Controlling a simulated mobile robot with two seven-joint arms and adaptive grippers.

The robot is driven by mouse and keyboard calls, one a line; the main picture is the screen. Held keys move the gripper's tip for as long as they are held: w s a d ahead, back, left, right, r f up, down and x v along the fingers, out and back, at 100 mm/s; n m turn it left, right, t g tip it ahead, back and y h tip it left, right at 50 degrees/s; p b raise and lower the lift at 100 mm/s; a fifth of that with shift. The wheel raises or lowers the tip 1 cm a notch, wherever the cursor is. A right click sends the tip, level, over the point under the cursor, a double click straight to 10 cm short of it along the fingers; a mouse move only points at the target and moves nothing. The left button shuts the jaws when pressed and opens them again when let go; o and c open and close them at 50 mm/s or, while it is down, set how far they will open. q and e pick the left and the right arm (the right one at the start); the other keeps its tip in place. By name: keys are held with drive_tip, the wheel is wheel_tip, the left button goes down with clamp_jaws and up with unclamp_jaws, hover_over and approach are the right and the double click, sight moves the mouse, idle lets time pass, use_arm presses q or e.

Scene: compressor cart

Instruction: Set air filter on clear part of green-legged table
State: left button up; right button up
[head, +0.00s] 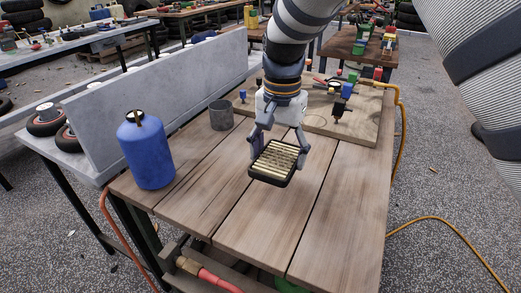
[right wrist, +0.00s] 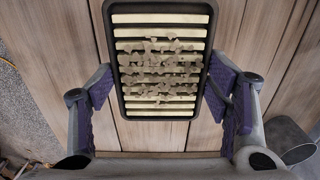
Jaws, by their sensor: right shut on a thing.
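The air filter (head: 276,160) is a black rectangular frame with cream pleats. My right gripper (head: 272,154) is shut on it, pointing down over the wooden table (head: 235,205). In the right wrist view the air filter (right wrist: 161,60) sits between the purple finger pads of the right gripper (right wrist: 165,95), with grey-brown debris across its pleats. It is over the middle planks, low near the top; I cannot tell whether it touches. My left gripper is not in view.
A blue bottle (head: 146,150) stands at the table's left, and a grey cup (head: 221,115) behind it. A wooden board (head: 350,122) with gauge fittings lies at the back right. A yellow hose (head: 402,125) hangs at the right edge. The front planks are clear.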

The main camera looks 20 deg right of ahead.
sight(286, 150)
drive_tip(key=d+f, duration=0.1)
drive_tip(key=w+d+f, duration=0.1)
drive_tip(key=f, duration=0.1)
drive_tip(key=shift+w+d+f, duration=0.1)
drive_tip(key=shift+d+f, duration=0.1)
drive_tip(key=shift+d, duration=0.05)
drive_tip(key=shift+w+d+f, duration=0.1)
drive_tip(key=shift+d+f, duration=0.1)
drive_tip(key=shift+f, duration=1.5)
drive_tip(key=shift+f, duration=0.1)
drive_tip(key=shift+f, duration=0.1)
drive_tip(key=o, duration=1.3)
drive_tip(key=shift+o, duration=0.2)
wheel_tip(286, 150, up, 12)
drive_tip(key=shift+r, duration=0.2)
